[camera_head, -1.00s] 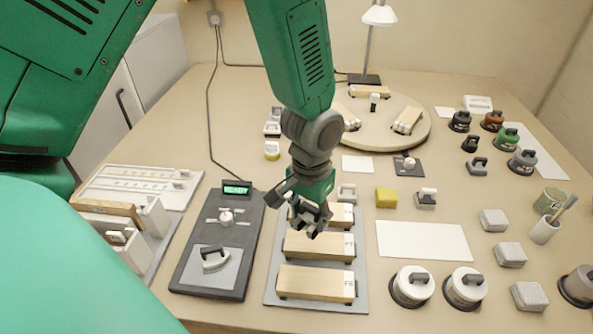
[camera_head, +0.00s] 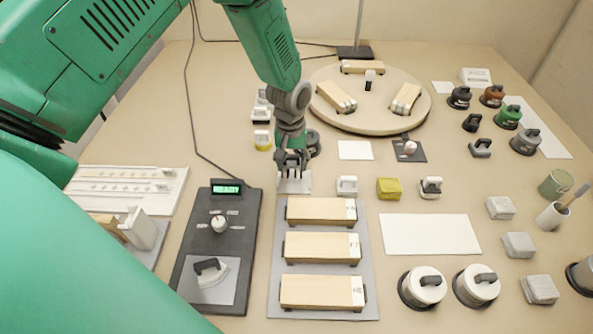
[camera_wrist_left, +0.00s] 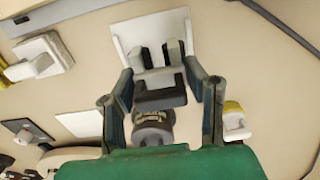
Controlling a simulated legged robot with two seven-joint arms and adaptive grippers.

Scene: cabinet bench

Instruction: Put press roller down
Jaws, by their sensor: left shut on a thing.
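My left gripper (camera_head: 291,166) is at the back of the grey tray, above a small white plate (camera_head: 294,184). In the left wrist view, my left gripper (camera_wrist_left: 160,88) is shut on a dark piece with a fork-like end, which I take for the press roller (camera_wrist_left: 160,99). The fork end lies over the white plate (camera_wrist_left: 124,38); I cannot tell whether it touches. In the head view the fingers mostly hide the roller. My right gripper is not in view.
A dark round object (camera_head: 313,143) stands close behind the gripper. The grey tray (camera_head: 371,290) holds three wooden blocks. A white block (camera_head: 347,185) and a yellow block (camera_head: 388,188) stand to the right. A black device (camera_head: 250,240) lies front left. A round turntable (camera_head: 385,120) is behind.

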